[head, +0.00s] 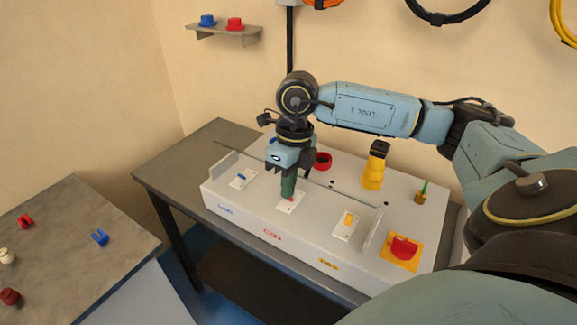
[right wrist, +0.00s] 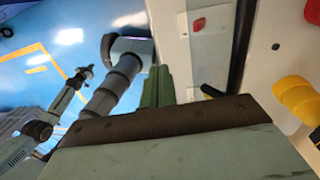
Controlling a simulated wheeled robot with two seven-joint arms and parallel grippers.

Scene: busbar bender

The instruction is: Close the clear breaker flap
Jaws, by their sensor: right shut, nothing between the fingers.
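A pale grey bender console (head: 235,208) stands on the dark table. Upright plates stand at its left (head: 222,165) and right (head: 373,232) ends, and a thin dark rod runs behind the switches. The fingers also show in the right wrist view (right wrist: 157,87), beside the console; contact cannot be told. A red switch (right wrist: 198,24) shows there too. My left gripper is not in the head view.
A yellow cone-like part (head: 374,168) and a red cup (head: 323,160) stand behind the switches. A red rotary knob on a yellow plate (head: 402,251) is at the right end. A side table (head: 62,230) at left holds small loose parts.

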